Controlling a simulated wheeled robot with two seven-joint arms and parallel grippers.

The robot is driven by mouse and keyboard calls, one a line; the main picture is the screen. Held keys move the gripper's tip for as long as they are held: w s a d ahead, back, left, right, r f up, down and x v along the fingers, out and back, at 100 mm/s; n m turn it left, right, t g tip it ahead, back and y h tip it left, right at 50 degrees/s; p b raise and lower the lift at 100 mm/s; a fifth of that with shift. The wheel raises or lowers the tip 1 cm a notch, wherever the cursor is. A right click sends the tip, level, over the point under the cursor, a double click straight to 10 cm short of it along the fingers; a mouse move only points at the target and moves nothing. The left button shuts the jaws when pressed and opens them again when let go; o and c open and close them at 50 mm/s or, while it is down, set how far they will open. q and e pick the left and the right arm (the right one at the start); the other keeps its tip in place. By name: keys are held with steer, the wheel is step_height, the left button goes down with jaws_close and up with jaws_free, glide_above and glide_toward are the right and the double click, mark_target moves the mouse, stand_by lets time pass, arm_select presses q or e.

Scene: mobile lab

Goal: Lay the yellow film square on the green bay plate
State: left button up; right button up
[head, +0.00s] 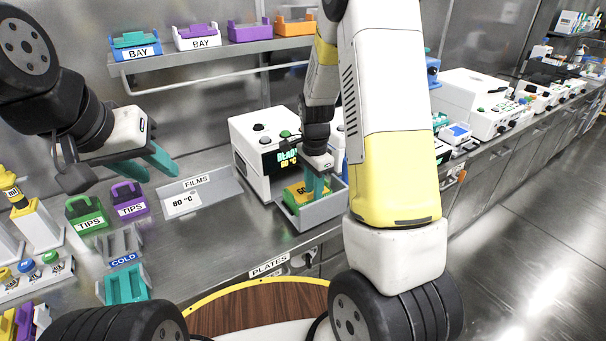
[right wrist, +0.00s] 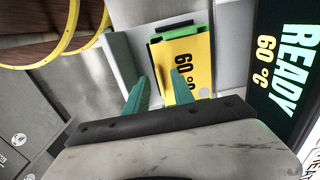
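The yellow film square (right wrist: 183,68), marked 60 °C, lies on the green bay plate (right wrist: 184,32). The plate's green edge shows along the film's top and right side in the right wrist view. In the head view the film (head: 297,190) is partly hidden by my right gripper (head: 313,186). My right gripper (right wrist: 158,82) is open just over the film. One teal fingertip overlaps the film and the other is beside it; I cannot tell whether they touch. My left gripper (head: 150,165) is open and empty above the bench at the left.
The grey bay tray (head: 318,211) stands before a white device (head: 251,132) reading READY 60 °C. The FILMS tray (head: 222,188) holds a white 80 °C square (head: 183,203). Green (head: 86,214) and purple (head: 130,199) TIPS boxes and a COLD rack (head: 121,242) stand left. A shelf (head: 200,54) hangs above.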

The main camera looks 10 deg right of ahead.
steer(key=shift+r, duration=3.9)
steer(key=shift+r, duration=0.1)
steer(key=s+a+r+n+t+y, duration=0.2)
steer(key=s+r+n+t, duration=0.4)
steer(key=s+r+n, duration=0.8)
steer(key=s+a+r, duration=0.1)
steer(key=s+r, duration=0.2)
steer(key=s, duration=0.3)
steer(key=shift+s+r+n, duration=0.25)
steer(key=shift+r+n, duration=0.05)
steer(key=shift+r, duration=0.1)
